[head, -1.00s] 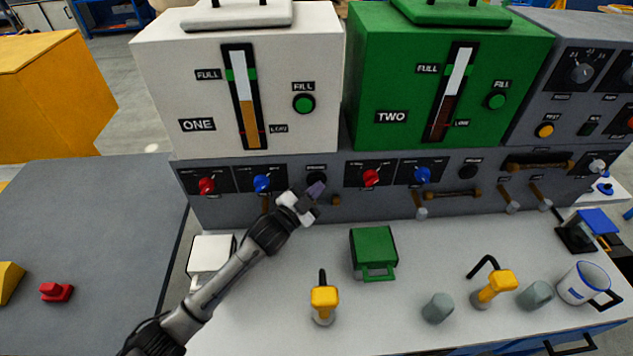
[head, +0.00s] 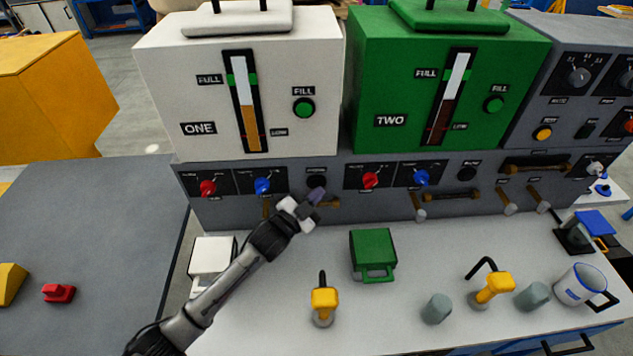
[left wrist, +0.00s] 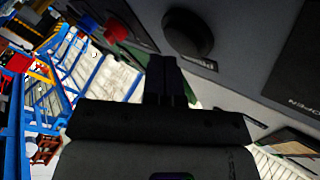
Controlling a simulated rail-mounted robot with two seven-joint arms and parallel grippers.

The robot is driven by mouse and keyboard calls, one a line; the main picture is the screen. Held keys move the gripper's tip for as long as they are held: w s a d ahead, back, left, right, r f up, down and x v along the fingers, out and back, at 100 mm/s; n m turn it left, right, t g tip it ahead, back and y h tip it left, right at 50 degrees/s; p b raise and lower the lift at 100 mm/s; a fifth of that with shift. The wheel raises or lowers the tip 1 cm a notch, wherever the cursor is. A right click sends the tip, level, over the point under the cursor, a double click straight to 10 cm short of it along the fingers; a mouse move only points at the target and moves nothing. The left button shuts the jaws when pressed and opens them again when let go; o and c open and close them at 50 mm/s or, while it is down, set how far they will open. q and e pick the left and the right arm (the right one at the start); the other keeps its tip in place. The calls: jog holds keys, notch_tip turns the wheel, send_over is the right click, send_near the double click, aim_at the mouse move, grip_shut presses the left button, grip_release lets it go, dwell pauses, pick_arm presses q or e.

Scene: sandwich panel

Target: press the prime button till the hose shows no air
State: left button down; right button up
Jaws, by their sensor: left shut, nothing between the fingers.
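The black round prime button (head: 316,181) under the white tank marked ONE is partly behind my left gripper (head: 315,195). That gripper is shut and empty. Its fingertips lie just below the button in the head view. In the left wrist view the button (left wrist: 187,33) stands on the grey panel beyond and right of the shut fingertips (left wrist: 163,65), apart from them in the picture. A short brown hose (head: 328,202) shows beside the fingers, partly hidden; I cannot tell whether it holds air. Another black button (head: 467,172) and brown hose (head: 453,195) sit under tank TWO.
A red knob (head: 208,187) and a blue knob (head: 263,185) are left of the button. The white tank (head: 285,60) and green tank (head: 400,75) stand above. A green container (head: 372,246), yellow-handled tool (head: 324,299) and grey cups (head: 437,308) stand on the counter.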

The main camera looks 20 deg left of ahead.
pick_arm(q)
jog(key=shift+s+d, duration=0.1)
jog(key=shift+s, duration=0.05)
jog(key=shift+r, duration=0.1)
jog(key=s+p, duration=0.1)
jog(key=s+d+p, duration=0.1)
jog(key=s, duration=0.1)
jog(key=s+d+p, duration=0.1)
jog(key=shift+s, duration=0.25)
dwell(1.3)
dwell(0.4)
